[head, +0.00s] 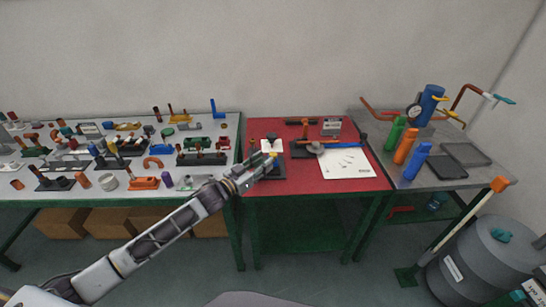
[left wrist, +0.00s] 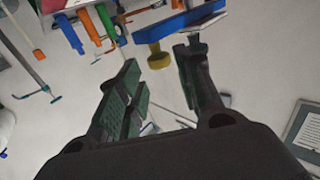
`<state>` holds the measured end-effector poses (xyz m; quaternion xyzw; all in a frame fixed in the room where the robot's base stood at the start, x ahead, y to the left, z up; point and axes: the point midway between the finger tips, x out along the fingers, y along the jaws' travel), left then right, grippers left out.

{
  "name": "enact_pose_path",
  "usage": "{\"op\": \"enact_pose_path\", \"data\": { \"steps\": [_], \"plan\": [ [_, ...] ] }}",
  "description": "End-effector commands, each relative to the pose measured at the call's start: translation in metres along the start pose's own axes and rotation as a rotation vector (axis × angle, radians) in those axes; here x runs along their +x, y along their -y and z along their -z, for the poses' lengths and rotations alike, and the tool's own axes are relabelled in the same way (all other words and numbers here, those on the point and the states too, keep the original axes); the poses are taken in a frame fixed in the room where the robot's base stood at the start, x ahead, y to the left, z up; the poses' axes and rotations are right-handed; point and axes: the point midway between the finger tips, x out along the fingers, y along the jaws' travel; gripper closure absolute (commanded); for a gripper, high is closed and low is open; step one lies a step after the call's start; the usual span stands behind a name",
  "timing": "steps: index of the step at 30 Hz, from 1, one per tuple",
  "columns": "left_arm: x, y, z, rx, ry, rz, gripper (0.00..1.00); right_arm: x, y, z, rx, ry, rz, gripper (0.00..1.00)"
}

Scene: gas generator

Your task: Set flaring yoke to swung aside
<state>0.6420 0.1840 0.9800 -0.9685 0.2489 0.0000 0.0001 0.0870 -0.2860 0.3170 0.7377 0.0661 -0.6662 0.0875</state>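My left gripper (head: 268,160) is over the left part of the red-topped table, next to a dark block (head: 275,174). In the left wrist view its two fingers (left wrist: 158,62) stand apart with a gap between them. A yellow knob (left wrist: 157,57) shows in that gap, near the fingertips, under a blue bar (left wrist: 180,24). I cannot tell whether a finger touches either one. The flaring yoke cannot be named with certainty; the gripper hides part of the tooling there in the head view. My right gripper is not in view.
A white sheet (head: 346,164) lies on the red-topped table (head: 312,185). To the right, green (head: 395,133), orange (head: 406,145) and blue (head: 417,162) cylinders stand on a grey bench (head: 438,190). A parts-covered table (head: 120,197) is left. A grey tank (head: 485,265) stands front right.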

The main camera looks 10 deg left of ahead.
Motion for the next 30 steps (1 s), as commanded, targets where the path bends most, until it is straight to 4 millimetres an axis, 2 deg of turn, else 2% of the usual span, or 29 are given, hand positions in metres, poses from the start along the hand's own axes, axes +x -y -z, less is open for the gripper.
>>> {"op": "enact_pose_path", "data": {
  "steps": [11, 30],
  "plan": [
    [0.024, -0.001, 0.0, 0.0, -0.002, -0.001, 0.65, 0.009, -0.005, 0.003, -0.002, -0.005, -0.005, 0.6],
    [0.057, -0.001, 0.0, -0.001, -0.001, -0.001, 0.65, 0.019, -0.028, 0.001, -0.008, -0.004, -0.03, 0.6]
  ]
}}
